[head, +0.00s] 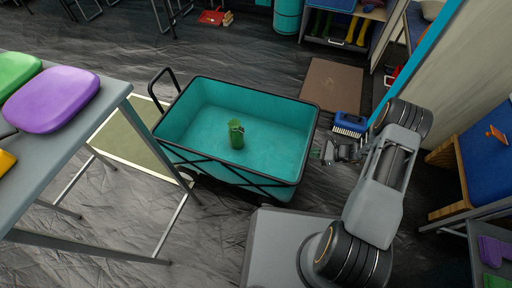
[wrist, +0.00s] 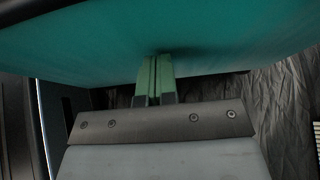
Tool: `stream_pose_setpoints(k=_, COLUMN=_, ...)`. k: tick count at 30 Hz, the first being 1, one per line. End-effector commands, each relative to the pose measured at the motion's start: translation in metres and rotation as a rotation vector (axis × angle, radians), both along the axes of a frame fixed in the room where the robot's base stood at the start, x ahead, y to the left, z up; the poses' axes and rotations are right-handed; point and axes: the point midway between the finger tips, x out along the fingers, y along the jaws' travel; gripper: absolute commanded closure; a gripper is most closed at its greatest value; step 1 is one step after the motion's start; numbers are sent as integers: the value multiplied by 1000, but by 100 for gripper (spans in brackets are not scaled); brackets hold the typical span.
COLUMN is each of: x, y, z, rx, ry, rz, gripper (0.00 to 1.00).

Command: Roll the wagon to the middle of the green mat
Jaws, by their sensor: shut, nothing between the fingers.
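The teal wagon (head: 175,121) with a black frame and a black handle at its left end stands on the dark floor in the middle of the head view. The green mat (head: 130,139) with a pale border lies left of the wagon, partly hidden by the wagon and the grey table. My gripper (head: 318,154) is at the wagon's right end. In the wrist view its green fingers (wrist: 155,77) are shut together with nothing between them, against or very close to the teal wall (wrist: 230,52); I cannot tell if they touch.
A grey table (head: 60,137) with purple and green cushions covers the left, its legs near the mat. A brown mat (head: 333,85) and a blue brush (head: 349,124) lie right of the wagon. Blue-topped furniture stands at the far right. Floor behind the wagon is mostly clear.

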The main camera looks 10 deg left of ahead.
Motion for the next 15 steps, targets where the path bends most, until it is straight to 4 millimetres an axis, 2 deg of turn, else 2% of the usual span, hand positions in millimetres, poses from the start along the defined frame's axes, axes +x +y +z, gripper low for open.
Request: stream_pose_setpoints(k=15, x=14, y=73, z=-1, rx=0, ry=0, rz=4, gripper=100)
